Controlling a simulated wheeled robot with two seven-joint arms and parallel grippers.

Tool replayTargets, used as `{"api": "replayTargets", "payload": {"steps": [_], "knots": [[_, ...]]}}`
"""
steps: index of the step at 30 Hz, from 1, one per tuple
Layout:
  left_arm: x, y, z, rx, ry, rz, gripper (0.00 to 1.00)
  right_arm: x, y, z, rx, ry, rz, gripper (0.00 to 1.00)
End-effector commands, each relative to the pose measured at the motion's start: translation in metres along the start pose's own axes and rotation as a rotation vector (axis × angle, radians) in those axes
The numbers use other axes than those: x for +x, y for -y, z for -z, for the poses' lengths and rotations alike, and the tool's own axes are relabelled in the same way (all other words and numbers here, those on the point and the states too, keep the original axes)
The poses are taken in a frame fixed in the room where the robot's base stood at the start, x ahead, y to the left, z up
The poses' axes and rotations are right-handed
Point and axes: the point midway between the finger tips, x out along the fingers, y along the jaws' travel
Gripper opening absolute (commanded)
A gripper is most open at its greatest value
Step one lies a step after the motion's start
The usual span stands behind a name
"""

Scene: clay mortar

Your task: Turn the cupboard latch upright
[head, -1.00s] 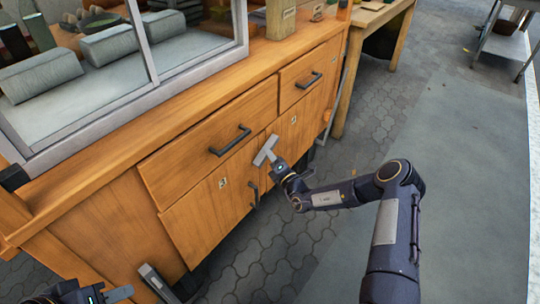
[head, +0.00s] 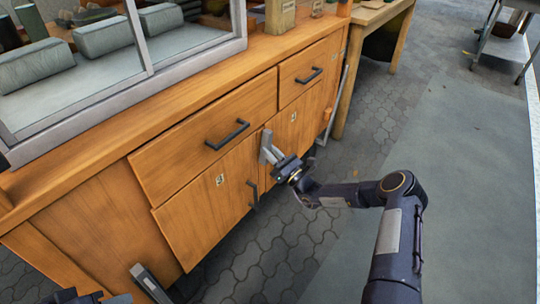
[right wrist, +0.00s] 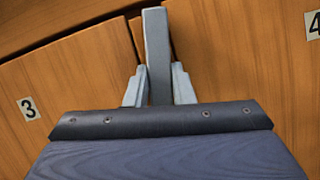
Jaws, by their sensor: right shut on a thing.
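The cupboard latch (head: 265,146) is a grey metal bar on the cupboard front, between the two numbered doors and just under the drawers. In the head view it stands near upright, roughly along the door seam. It also shows in the right wrist view (right wrist: 157,45), upright in the picture. My right gripper (head: 277,156) is shut on the latch; in the right wrist view its two pale fingers (right wrist: 157,88) flank the bar. The latch's lower part is hidden behind the gripper. Only a sliver of my left gripper (head: 118,299) shows at the bottom left edge.
The wooden cupboard has the left door (head: 205,208) marked 3 and the right door (right wrist: 250,70) marked 4. Dark handles (head: 227,135) stick out from the drawers and doors. A glazed frame (head: 190,65) stands on top. Open paving (head: 300,240) lies in front.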

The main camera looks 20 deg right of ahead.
Motion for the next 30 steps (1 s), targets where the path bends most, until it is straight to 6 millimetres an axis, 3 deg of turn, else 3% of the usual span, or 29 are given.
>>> {"api": "replayTargets", "payload": {"steps": [12,29,30], "knots": [[0.0118,0.0054,-0.0059,0.000,0.000,0.000,0.36,-0.0010,0.0018,0.0014,-0.181,-0.003,-0.075,0.00],[0.0126,0.0058,-0.0064,0.000,0.000,0.000,0.36,-0.0007,0.0016,0.0005,-0.210,-0.003,-0.086,0.00],[0.0126,0.0058,-0.0063,0.000,0.000,0.000,0.36,-0.0007,0.0016,0.0006,-0.210,-0.003,-0.086,0.24]]}}
